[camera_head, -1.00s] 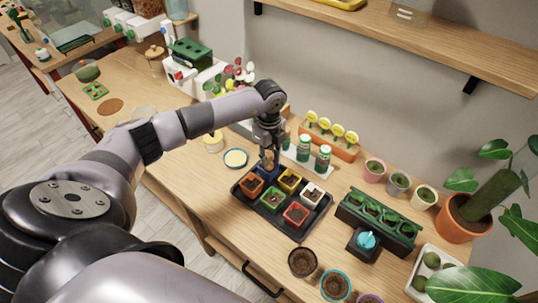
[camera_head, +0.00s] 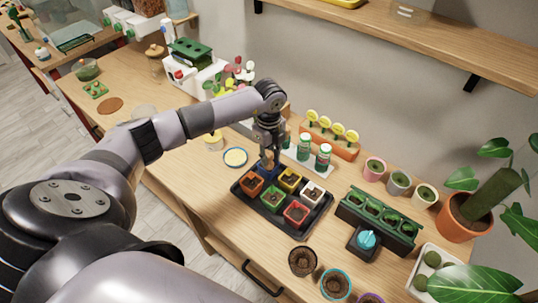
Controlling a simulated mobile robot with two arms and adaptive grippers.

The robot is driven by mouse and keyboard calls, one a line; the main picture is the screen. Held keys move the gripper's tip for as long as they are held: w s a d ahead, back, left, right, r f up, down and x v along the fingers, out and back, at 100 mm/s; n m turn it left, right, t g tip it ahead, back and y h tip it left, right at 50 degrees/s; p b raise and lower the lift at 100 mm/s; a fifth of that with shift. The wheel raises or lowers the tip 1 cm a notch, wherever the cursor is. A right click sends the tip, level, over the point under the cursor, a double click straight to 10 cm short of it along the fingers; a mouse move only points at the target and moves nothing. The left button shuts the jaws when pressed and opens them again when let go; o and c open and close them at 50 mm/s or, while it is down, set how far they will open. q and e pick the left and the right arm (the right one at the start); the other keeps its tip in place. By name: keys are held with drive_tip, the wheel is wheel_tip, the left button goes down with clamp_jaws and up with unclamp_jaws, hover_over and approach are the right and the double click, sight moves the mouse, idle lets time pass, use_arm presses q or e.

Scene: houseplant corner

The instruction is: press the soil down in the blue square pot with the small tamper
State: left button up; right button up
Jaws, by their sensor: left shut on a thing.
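The blue square pot (camera_head: 266,172) stands in the back left of the black tray (camera_head: 268,218), partly hidden by my gripper. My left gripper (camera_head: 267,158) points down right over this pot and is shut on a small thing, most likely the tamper. The tamper is too small and too covered to make out clearly. I cannot tell whether it touches the soil. My right gripper is not in view.
Orange, yellow, green, white and red square pots (camera_head: 295,214) share the tray. Green-capped bottles (camera_head: 323,156) and an orange planter with yellow tags (camera_head: 331,138) stand behind it. Round pots (camera_head: 302,261) stand in front, and a dark green planter (camera_head: 379,218) to the right.

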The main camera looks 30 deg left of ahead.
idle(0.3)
use_arm(q)
drive_tip(key=shift+r+p, duration=0.65)
drive_tip(key=shift+r, duration=0.1)
drive_tip(key=shift+r+p, duration=1.95)
drive_tip(key=shift+r, duration=0.8)
